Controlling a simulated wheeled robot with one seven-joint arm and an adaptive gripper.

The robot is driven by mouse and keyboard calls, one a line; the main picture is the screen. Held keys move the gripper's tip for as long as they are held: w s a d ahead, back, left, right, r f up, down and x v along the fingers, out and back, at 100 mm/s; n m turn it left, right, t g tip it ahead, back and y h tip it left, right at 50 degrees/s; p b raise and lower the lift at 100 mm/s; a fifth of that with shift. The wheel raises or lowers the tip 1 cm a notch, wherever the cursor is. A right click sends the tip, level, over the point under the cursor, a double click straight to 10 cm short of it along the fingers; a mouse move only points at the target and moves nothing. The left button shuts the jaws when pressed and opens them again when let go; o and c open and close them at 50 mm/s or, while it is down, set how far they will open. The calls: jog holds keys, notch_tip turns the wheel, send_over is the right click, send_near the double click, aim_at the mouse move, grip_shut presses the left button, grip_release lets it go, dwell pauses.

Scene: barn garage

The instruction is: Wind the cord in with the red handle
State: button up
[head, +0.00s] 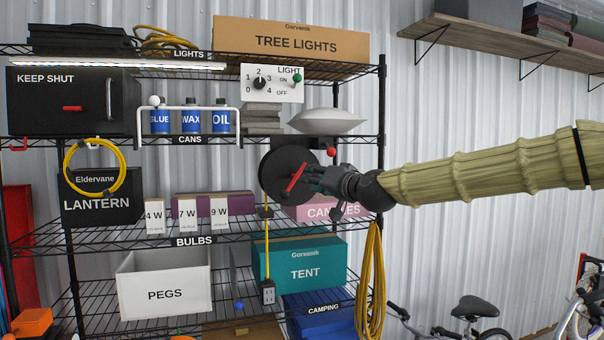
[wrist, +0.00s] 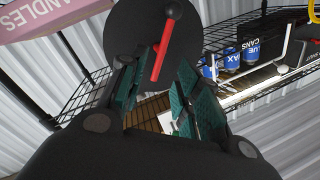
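A round black reel (head: 284,165) hangs at the shelf front, right of the CANS label. The yellow cord (head: 267,238) hangs from the reel down to a socket block (head: 268,293). In the wrist view, the red handle (wrist: 162,50) shows beyond and between the teal fingers of my gripper (wrist: 165,72), with the knob (wrist: 172,10) at the top. The fingers are apart and hold nothing visible. Contact with the handle cannot be told.
The pink CANDLES box (head: 335,212) stands behind and below my gripper. A teal TENT box (head: 303,266) and a white PEGS bin (head: 165,285) are lower. A yellow cord bundle (head: 371,280) hangs at the right post. A LIGHT switch panel (head: 272,83) is above the reel.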

aim_at(291, 175)
jog(key=p+x, duration=0.2)
jog(key=x, duration=0.4)
jog(key=shift+w+a+p, duration=0.2)
jog(key=shift+w+p, duration=0.1)
jog(key=shift+p, duration=0.05)
grip_shut()
